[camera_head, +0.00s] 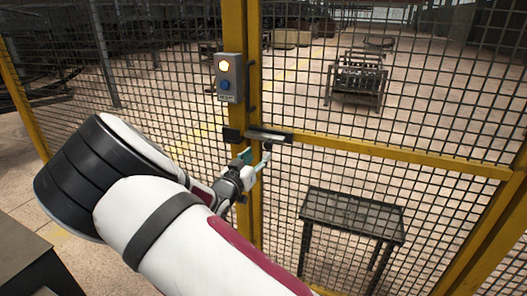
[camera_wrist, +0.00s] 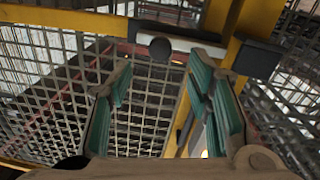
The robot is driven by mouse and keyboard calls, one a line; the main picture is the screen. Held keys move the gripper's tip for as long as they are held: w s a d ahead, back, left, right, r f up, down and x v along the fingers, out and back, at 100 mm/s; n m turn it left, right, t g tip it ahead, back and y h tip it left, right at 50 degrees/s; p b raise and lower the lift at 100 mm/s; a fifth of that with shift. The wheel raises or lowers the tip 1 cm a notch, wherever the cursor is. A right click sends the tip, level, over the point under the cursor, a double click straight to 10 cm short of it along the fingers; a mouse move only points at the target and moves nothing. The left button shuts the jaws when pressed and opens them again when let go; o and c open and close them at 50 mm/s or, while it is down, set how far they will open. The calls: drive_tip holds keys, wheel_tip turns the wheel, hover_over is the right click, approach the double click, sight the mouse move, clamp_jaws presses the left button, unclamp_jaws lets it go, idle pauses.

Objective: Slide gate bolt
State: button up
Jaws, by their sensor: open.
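The gate bolt is a silver bar (camera_head: 270,135) with black parts, lying level across the yellow post and gate rail. In the wrist view the bolt bar (camera_wrist: 195,46) runs along the top, with a dark round knob (camera_wrist: 160,47) and a black block (camera_wrist: 257,58) to its right. My gripper (camera_head: 256,163) is just below the bolt in the head view, partly hidden by my arm. In the wrist view my gripper (camera_wrist: 165,70) is open, its teal-padded fingers apart. The knob appears between and slightly beyond the fingertips. I cannot tell whether either finger touches it.
A yellow post (camera_head: 234,40) carries a grey control box (camera_head: 229,77) with a lit button and a blue button, above the bolt. Wire mesh fence and gate panels surround it. A dark table (camera_head: 352,214) stands behind the mesh at right.

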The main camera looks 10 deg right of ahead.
drive_tip(key=shift+v, duration=1.65)
drive_tip(key=s+a+r+n+g+y, duration=0.1)
drive_tip(key=s+r+n+g+y, duration=0.15)
drive_tip(key=s+r+y, duration=0.55)
drive_tip(key=s+r+n+g+y, duration=0.1)
drive_tip(key=s+r+g+y, duration=0.4)
drive_tip(key=s, duration=0.6)
drive_tip(key=s+d+n+g, duration=0.1)
drive_tip(key=s+d, duration=0.2)
drive_tip(key=s, duration=0.8)
drive_tip(key=s+d+r+n+g+h+p, duration=0.1)
drive_tip(key=s+d, duration=0.3)
drive_tip(key=s, duration=0.8)
drive_tip(key=shift+s+h, duration=0.15)
drive_tip(key=shift+h, duration=0.15)
